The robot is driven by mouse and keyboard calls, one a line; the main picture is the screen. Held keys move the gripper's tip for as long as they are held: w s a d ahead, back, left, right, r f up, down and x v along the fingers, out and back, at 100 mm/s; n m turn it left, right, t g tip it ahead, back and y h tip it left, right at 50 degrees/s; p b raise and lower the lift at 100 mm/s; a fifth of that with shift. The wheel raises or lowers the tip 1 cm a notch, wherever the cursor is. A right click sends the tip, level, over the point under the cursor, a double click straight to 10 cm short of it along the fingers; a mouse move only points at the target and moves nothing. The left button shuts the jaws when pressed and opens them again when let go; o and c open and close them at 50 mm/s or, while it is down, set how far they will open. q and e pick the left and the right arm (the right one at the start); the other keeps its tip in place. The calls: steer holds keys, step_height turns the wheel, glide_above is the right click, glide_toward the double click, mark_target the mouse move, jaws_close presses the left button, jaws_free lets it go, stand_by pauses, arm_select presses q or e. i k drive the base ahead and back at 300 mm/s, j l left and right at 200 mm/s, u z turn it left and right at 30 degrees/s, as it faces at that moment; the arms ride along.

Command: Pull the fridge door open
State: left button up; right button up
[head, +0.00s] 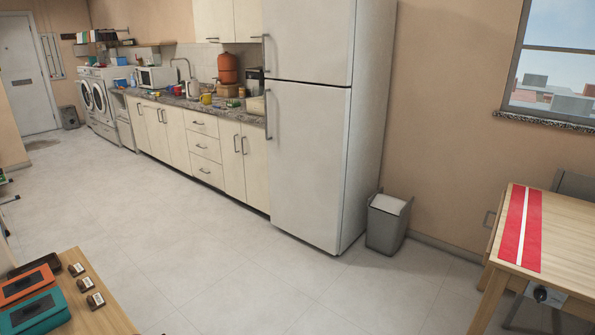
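The fridge (305,165) is tall and white and stands right of the middle of the head view, at the end of the kitchen counter. Its upper door (308,40) and its larger lower door (306,170) both look shut. A dark vertical handle (267,115) is at the left edge of the lower door, and a second handle (266,53) is on the upper door. Neither of my grippers shows in this view.
A grey bin (385,228) stands on the floor right of the fridge. The tiled floor (200,235) before the fridge is clear.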

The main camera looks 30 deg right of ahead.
mark_target(307, 126)
steer(key=l, duration=0.95)
steer(key=i+l+z, duration=0.15)
steer(key=i+l, duration=0.2)
steer(key=i+l+z, duration=0.15)
steer(key=i+l, duration=0.2)
steer(key=i+l+z, duration=0.1)
steer(key=i+l, duration=0.15)
steer(key=i, duration=0.3)
steer(key=i+l+z, duration=0.15)
steer(key=i, duration=0.3)
steer(key=i+j+z, duration=0.4)
steer(key=i+j, duration=1)
